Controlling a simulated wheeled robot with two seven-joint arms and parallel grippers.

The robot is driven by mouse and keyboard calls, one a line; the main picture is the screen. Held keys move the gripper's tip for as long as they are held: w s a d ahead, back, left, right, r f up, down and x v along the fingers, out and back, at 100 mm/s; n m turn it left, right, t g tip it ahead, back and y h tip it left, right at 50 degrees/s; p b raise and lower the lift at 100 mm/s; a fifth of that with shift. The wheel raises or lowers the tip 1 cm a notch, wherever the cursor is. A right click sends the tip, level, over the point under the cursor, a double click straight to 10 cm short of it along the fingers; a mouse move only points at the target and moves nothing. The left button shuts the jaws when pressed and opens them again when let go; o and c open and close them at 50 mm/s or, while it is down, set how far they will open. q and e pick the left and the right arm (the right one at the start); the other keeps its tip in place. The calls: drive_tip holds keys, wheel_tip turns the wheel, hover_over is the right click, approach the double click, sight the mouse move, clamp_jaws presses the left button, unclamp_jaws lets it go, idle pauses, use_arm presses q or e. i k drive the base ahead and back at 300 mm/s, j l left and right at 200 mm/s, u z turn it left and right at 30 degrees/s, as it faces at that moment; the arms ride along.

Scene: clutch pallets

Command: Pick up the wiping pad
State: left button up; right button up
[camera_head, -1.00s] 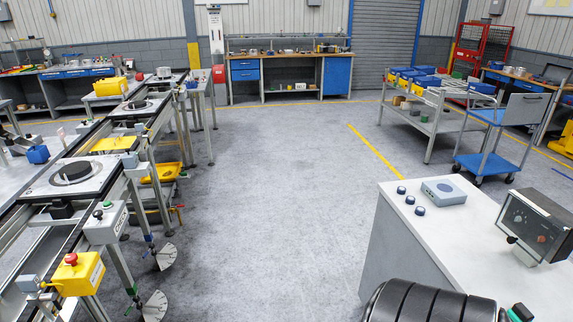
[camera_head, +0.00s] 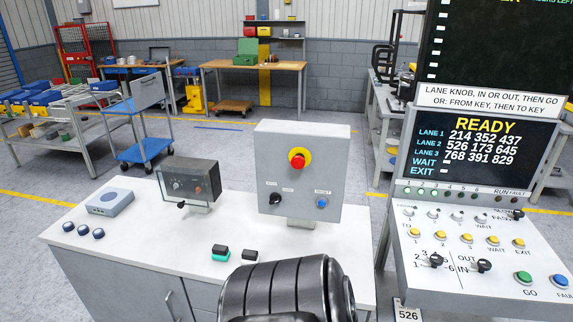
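I cannot pick out a wiping pad with certainty. Two small blocks lie near the front of the white-topped desk (camera_head: 140,232). One is a black and green block (camera_head: 220,254); the other is a dark block (camera_head: 250,256) just right of it. They are too small to tell whether either is a pad. Neither of my grippers is in view. A black ribbed rounded part at the bottom centre hides some of the desk's front edge.
On the desk stand a grey box with a red stop button (camera_head: 297,158), a dark meter box (camera_head: 188,180), a blue-grey box (camera_head: 110,202) and several blue knobs. A control console (camera_head: 485,215) with a READY screen stands right. A blue trolley (camera_head: 150,150) stands left behind.

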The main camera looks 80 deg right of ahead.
sight(248, 257)
drive_tip(key=z, duration=2.4)
